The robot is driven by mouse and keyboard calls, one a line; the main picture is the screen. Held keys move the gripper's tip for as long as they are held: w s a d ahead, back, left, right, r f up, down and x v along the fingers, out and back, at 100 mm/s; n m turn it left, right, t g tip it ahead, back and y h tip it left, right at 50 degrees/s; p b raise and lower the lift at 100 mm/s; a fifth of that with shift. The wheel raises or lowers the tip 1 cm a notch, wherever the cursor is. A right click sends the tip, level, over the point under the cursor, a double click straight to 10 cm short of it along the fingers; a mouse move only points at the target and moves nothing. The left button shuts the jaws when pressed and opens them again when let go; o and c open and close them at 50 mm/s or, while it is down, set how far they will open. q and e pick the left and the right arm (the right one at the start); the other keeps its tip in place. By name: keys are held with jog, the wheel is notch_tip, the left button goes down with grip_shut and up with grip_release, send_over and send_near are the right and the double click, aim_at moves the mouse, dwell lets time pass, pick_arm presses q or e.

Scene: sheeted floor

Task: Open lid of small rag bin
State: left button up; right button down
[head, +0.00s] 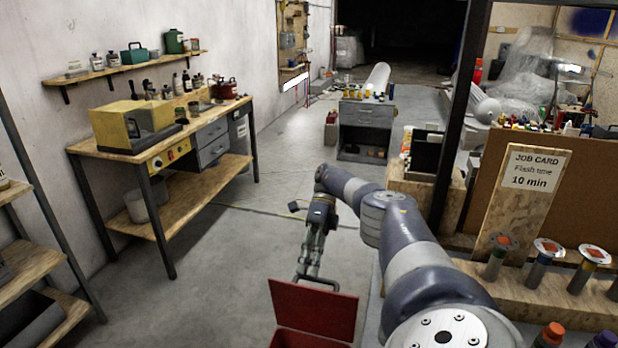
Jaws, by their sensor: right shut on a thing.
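The small red rag bin (300,340) stands on the floor at the bottom of the head view, cut off by the lower edge. Its red lid (313,311) stands raised, with its broad face towards me. My right gripper (315,279) reaches down from above and is shut at the lid's upper edge, where a thin dark handle shows. The fingertips are small, and the exact contact is hard to see. My left gripper is out of view.
A wooden workbench (190,150) with a yellow machine stands along the left wall. A wooden shelf (30,268) is at the lower left. A ledge (570,300) with several capped tubes and a job card (528,185) is at the right. The grey floor left of the bin is clear.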

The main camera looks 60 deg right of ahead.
jog(key=c, duration=1.7)
grip_release()
notch_tip(320, 180, down, 3)
jog(key=shift+s+r+h, duration=0.1)
jog(key=shift+h, duration=0.2)
jog(key=shift+o, duration=1.2)
jog(key=shift+w+d, duration=0.2)
jog(key=shift+d, duration=0.25)
jog(key=shift+s+a, duration=0.1)
jog(key=shift+a, duration=0.05)
jog(key=shift+c, duration=0.9)
jog(key=shift+r, duration=0.1)
jog(key=shift+r, duration=5.35)
